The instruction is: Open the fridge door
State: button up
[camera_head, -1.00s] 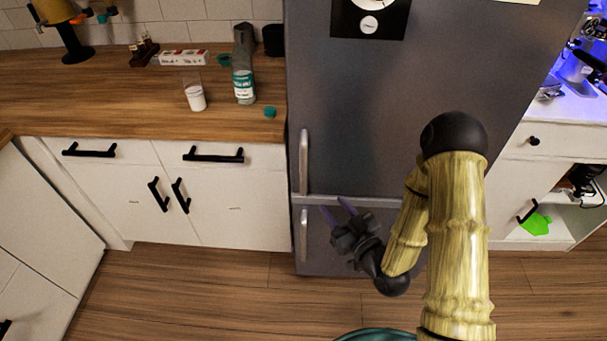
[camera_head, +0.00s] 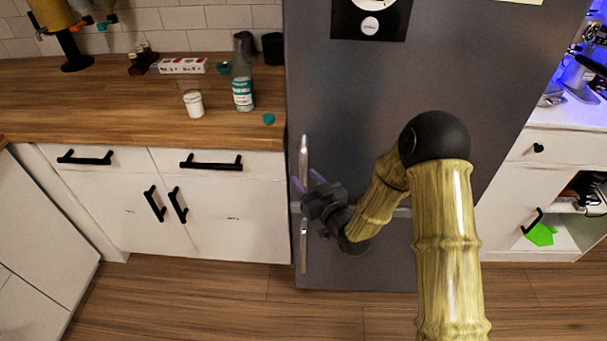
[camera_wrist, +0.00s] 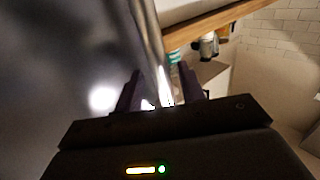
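The grey fridge (camera_head: 365,95) stands in the middle with its upper door and lower door (camera_head: 385,255) shut. The upper door has a vertical metal handle (camera_head: 304,158) at its left edge, and the lower door has a similar handle (camera_head: 304,245) below. My gripper (camera_head: 307,182) is at the lower end of the upper handle. In the wrist view my gripper (camera_wrist: 160,82) has its two dark fingers apart, and the shiny handle (camera_wrist: 149,38) runs down between them. Contact with the handle cannot be told.
White cabinets (camera_head: 225,210) with a wooden counter (camera_head: 90,105) adjoin the fridge on the left. A bottle (camera_head: 242,92) and a white-filled glass (camera_head: 193,103) stand on it. A white cabinet (camera_head: 515,190) is at right. The wooden floor (camera_head: 200,300) in front is clear.

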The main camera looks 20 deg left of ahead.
jog(key=shift+x, duration=1.1)
jog(key=shift+c, duration=0.5)
jog(key=c, duration=0.3)
jog(key=shift+s+a, duration=0.1)
jog(key=shift+s, duration=0.05)
grip_shut()
